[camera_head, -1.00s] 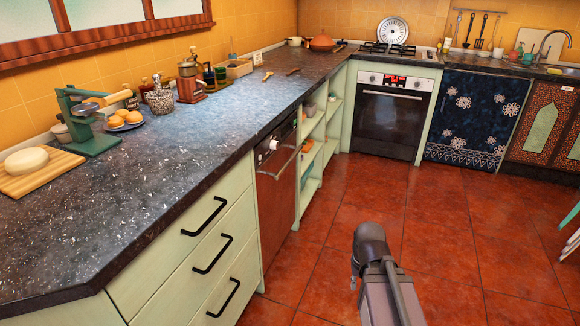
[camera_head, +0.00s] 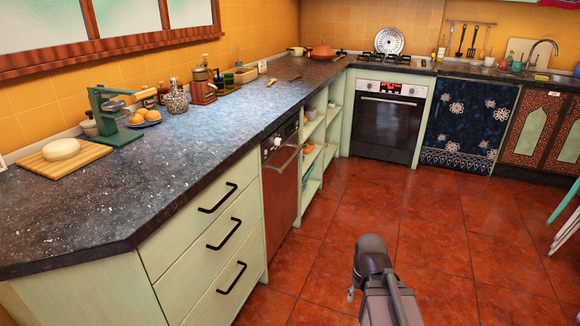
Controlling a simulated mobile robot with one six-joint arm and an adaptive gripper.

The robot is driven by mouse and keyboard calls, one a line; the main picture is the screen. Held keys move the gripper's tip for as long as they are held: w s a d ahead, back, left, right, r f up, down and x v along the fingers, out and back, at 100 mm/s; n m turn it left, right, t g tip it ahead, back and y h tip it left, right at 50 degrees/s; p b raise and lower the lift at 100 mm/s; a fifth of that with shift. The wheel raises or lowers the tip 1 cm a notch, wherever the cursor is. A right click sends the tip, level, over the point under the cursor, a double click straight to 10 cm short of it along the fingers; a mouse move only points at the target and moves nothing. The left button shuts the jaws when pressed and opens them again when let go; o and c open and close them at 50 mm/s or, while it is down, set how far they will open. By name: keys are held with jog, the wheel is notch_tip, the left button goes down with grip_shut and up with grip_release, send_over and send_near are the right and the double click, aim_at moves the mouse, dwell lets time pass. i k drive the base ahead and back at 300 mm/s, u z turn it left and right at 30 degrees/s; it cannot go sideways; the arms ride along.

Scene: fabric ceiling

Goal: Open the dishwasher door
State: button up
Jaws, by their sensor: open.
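The dishwasher (camera_head: 280,192) is built in under the counter, between the drawers and the open shelves. Its reflective brownish front is shut and upright. A bar handle (camera_head: 287,160) runs across the upper front, below a control strip with a light knob (camera_head: 277,142). My gripper (camera_head: 351,294) shows only as a small metallic tip at the lower middle, beside my dark grey arm. It is open, away from the dishwasher to its right and nearer the camera. Most of the gripper is hidden behind my arm.
Drawers (camera_head: 214,245) with black handles jut out nearer than the dishwasher. The dark countertop (camera_head: 180,165) runs above. Open shelves (camera_head: 310,165) and an oven (camera_head: 388,122) stand beyond. The red tiled floor (camera_head: 420,220) is clear; a pale folding chair (camera_head: 566,215) stands at the right edge.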

aim_at(280, 165)
jog(key=k, duration=0.2)
jog(key=z, duration=0.3)
jog(key=i, duration=1.25)
jog(key=u, duration=0.25)
